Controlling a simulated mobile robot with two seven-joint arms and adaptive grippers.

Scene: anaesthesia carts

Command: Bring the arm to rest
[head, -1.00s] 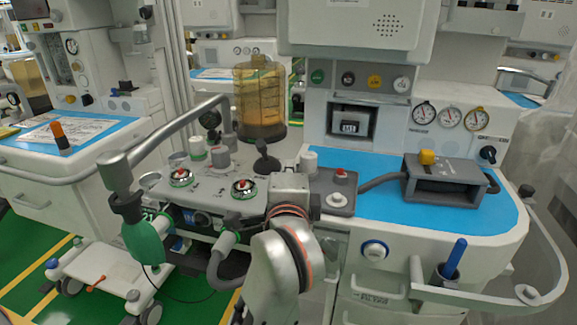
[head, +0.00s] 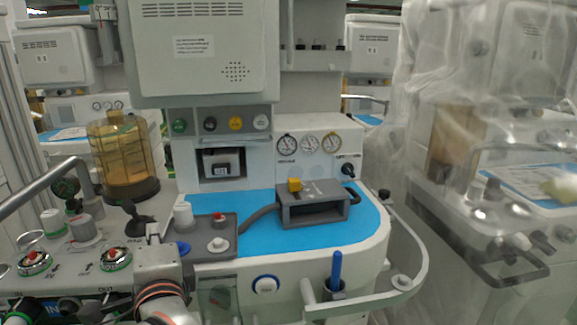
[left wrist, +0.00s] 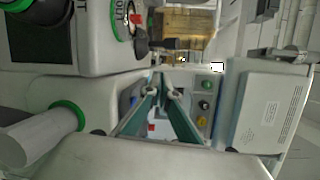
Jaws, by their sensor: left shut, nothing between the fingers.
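My left arm comes up from the bottom of the head view, with an orange ring at its wrist. My left gripper (head: 155,244) is at the front of the anaesthesia machine, just left of a grey panel (head: 203,243) with a red button. Its fingertips are small and partly hidden there. In the left wrist view the two teal fingers of the gripper (left wrist: 163,92) are shut with nothing between them, in front of the machine. My right gripper is not in view.
A blue work surface (head: 255,213) carries a grey box (head: 315,211) with a yellow knob. A rail (head: 416,262) and a blue-handled tool (head: 336,270) stick out in front. A canister (head: 125,165) stands left. A plastic-covered machine (head: 490,130) stands right.

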